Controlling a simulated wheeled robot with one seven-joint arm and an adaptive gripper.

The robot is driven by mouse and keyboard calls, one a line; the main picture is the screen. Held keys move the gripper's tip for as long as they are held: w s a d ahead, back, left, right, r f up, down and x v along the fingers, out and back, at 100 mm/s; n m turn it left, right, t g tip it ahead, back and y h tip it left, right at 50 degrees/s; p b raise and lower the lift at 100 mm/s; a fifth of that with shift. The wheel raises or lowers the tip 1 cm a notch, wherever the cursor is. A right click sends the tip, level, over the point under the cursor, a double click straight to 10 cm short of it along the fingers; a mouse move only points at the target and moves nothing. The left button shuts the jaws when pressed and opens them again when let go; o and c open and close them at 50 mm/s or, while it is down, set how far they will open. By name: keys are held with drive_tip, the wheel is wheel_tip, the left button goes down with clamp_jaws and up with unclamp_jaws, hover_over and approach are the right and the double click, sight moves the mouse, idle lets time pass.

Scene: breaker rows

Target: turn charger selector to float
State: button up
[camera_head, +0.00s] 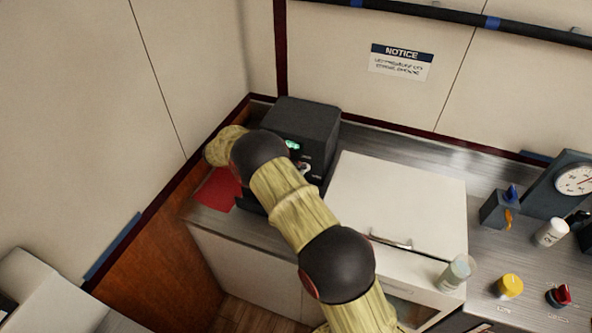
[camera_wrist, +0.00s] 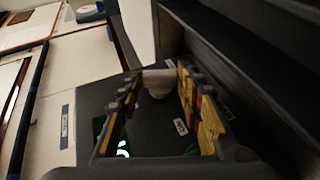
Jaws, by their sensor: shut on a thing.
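The charger is a dark box (camera_head: 305,118) in the back corner of the counter, with a lit green display (camera_head: 293,145). My arm covers much of its front in the head view. In the wrist view its dark face shows the green display (camera_wrist: 121,147) and small pale labels (camera_wrist: 181,126). The selector is a pale rounded knob (camera_wrist: 157,88) between the yellow and black fingers of my gripper (camera_wrist: 160,75). My gripper is shut on it. The selector's pointer and the setting it stands at cannot be read.
A white cabinet lid (camera_head: 395,200) lies to the right of the charger, with a translucent cup (camera_head: 456,272) at its corner. A red sheet (camera_head: 217,190) lies left of my arm. A yellow knob (camera_head: 509,286), a red switch (camera_head: 560,295) and a gauge (camera_head: 573,180) are at far right.

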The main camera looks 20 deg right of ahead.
drive_tip(key=shift+f+g+h, duration=0.15)
drive_tip(key=shift+g+h, duration=0.15)
drive_tip(key=shift+h, duration=0.1)
idle(0.3)
drive_tip(key=o, duration=1.2)
drive_tip(key=shift+c, duration=0.2)
wheel_tip(320, 180, up, 10)
